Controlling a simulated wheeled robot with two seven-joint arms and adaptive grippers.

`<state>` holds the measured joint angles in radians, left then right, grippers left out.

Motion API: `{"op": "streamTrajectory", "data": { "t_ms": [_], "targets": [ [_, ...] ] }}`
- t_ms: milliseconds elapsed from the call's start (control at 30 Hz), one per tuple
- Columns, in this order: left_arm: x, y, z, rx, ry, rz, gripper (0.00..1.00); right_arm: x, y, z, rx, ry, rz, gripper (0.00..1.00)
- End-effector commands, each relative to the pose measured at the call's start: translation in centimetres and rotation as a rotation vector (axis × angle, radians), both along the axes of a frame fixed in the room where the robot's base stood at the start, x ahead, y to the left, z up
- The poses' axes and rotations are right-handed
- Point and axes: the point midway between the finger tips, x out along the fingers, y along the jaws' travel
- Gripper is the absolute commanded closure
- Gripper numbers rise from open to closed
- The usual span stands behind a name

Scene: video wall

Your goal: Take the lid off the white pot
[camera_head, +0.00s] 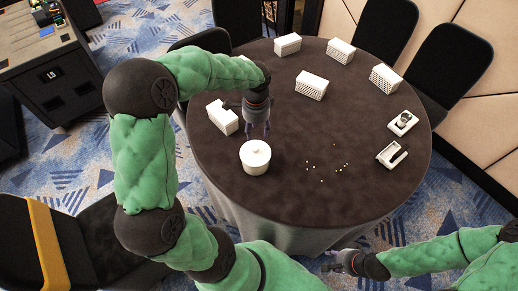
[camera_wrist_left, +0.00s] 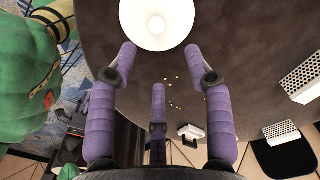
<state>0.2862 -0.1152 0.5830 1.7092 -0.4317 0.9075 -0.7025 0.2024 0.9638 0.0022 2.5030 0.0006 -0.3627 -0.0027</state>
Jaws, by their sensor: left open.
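The white pot (camera_head: 255,167) stands upright on the dark round table, near its left front edge. Its lid (camera_head: 255,152) with a small knob appears to be on top. In the left wrist view the round white lid (camera_wrist_left: 158,22) shows at the top, partly cut off by the frame. My left gripper (camera_head: 257,132) points down just behind the pot in the head view, apart from it. Its purple fingers (camera_wrist_left: 158,75) are spread open and empty. My right gripper (camera_head: 335,264) is low in front of the table; its finger opening is too small to make out.
On the table (camera_head: 330,215) several white perforated boxes (camera_head: 312,85) stand at the back and left. Small yellow bits (camera_head: 322,168) lie right of the pot. Two white trays with dark items (camera_head: 392,154) lie at the right. Black chairs (camera_head: 452,62) ring the table.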

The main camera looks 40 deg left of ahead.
Motion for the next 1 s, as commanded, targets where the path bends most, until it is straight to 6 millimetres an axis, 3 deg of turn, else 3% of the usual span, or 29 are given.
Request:
{"op": "streamTrajectory", "data": {
  "t_ms": [200, 467, 733, 1000],
  "targets": [
    [-0.1, -0.1, -3.6, -0.002, 0.004, 0.0, 0.49, -0.1, 0.0, -1.1, 0.0, 0.002, 0.001, 0.6],
    [-0.2, 0.0, -5.3, -0.001, 0.002, 0.001, 0.49, 0.0, 0.0, -1.6, 0.0, 0.001, 0.0, 0.6],
    [-0.4, 0.2, -9.0, -0.002, 0.003, 0.001, 0.49, 0.0, 0.0, -3.2, 0.0, 0.001, 0.0, 0.6],
    [-0.4, 0.2, -9.7, -0.002, 0.001, 0.001, 0.49, 0.0, 0.0, -3.3, 0.0, 0.001, 0.0, 0.6]
  ]
}}
